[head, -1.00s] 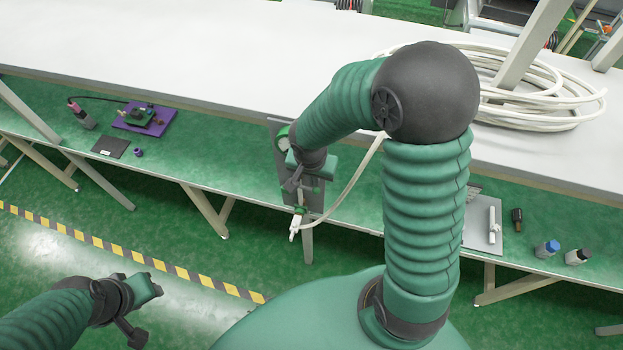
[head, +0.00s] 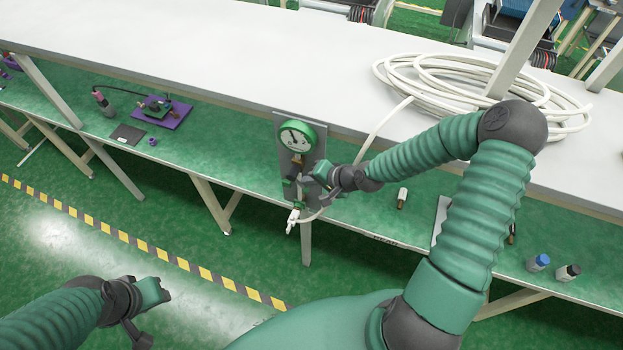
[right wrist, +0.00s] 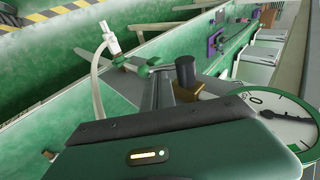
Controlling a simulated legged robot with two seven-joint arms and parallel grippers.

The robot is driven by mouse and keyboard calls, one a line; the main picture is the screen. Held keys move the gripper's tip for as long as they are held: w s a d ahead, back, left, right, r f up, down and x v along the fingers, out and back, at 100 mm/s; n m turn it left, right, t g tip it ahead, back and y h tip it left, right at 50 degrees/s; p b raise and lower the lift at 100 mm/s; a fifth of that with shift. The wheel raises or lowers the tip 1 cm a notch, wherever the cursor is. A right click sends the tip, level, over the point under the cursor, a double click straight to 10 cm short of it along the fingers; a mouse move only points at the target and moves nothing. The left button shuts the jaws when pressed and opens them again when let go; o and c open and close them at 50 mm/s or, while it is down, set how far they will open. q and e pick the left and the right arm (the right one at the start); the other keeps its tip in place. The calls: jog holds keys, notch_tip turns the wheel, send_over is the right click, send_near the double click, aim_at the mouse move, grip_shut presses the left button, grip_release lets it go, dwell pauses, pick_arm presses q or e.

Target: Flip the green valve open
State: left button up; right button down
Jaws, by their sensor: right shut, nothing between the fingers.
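A grey panel carries a round gauge with a green rim (head: 297,135), with fittings below it. The green valve (head: 299,205) appears low on the panel, by the white hose connector (head: 293,217). In the right wrist view the green valve (right wrist: 146,70) is beyond the fingertips, beside a grey pipe; its exact handle angle is hard to tell. My right gripper (head: 308,180) comes in from the right, shut and empty, in front of the fittings just above the green valve. Contact cannot be told. My left gripper (head: 158,291) hangs away at lower left; its jaw gap is unclear.
A white hose coil (head: 430,75) lies on the white upper shelf (head: 220,55). The green lower shelf holds a purple board (head: 170,112) at left and small bottles (head: 540,262) at right. A dark knob (right wrist: 185,68) stands close to my right fingers.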

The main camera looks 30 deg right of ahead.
jog(key=f+t+y+b, duration=0.1)
jog(key=b, duration=0.1)
jog(key=f+t+y+b, duration=0.1)
jog(key=t+b, duration=0.1)
jog(key=shift+w+a+f, duration=0.2)
jog(key=shift+f, duration=0.15)
jog(key=shift+s+r+y, duration=0.1)
jog(key=shift+r+y, duration=0.2)
jog(key=shift+r, duration=0.05)
jog(key=shift+d+r+p, duration=0.25)
jog(key=shift+r+p, duration=0.15)
jog(key=shift+p, duration=0.3)
jog(key=shift+a, duration=0.1)
jog(key=shift+a, duration=0.1)
